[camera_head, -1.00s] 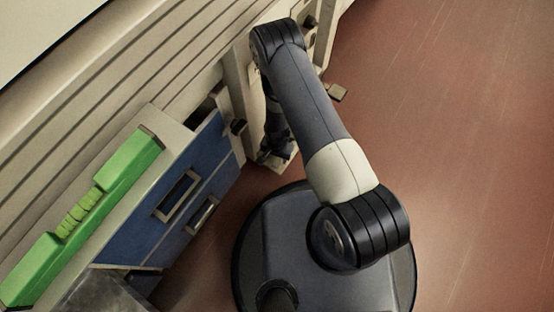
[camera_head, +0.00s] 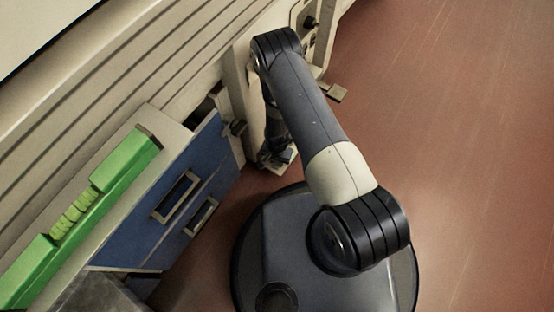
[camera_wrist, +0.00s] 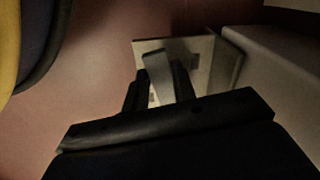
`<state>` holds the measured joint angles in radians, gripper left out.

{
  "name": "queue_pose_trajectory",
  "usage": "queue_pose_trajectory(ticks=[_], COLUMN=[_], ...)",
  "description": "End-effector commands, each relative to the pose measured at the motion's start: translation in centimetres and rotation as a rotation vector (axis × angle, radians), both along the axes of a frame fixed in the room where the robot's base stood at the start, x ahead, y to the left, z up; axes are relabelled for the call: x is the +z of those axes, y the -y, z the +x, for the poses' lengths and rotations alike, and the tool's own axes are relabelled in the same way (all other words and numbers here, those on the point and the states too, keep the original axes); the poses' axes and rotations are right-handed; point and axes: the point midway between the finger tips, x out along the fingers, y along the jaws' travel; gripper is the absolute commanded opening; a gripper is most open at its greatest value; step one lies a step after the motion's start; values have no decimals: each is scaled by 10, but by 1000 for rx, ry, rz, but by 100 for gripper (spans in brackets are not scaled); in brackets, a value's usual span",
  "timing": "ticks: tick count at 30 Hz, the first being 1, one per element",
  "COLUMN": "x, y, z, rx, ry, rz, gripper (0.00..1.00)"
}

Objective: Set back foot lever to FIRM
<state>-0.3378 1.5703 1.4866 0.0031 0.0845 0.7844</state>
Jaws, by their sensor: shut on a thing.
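The foot lever (camera_wrist: 157,70) shows in the wrist view as a pale, narrow bar in front of a light plate (camera_wrist: 199,60). My gripper (camera_wrist: 160,82) has its two dark fingers on either side of the bar and is shut on it. In the head view, my gripper (camera_head: 277,155) is low down at the machine's base, beside the blue drawer cabinet, and mostly hidden by my own arm. The lever's marks, including FIRM, cannot be read in either view.
A blue drawer cabinet (camera_head: 150,222) stands left of my arm, with a green case (camera_head: 118,170) on top. Another small pedal-like tab (camera_head: 337,93) sticks out from the machine farther along. The red-brown floor (camera_head: 460,160) at the right is clear.

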Motion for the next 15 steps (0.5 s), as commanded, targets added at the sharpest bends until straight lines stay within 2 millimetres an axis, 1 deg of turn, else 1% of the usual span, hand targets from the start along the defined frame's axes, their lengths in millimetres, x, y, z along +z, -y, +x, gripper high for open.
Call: queue_pose_trajectory(ticks=[1, 3, 7, 15], x=[0, 0, -1, -2], y=[0, 0, -1, -8], z=[0, 0, 1, 5], rx=[-1, -1, -23, -190], ry=[0, 0, 0, 1], rz=[0, 0, 0, 0], gripper=[7, 3, 3, 2])
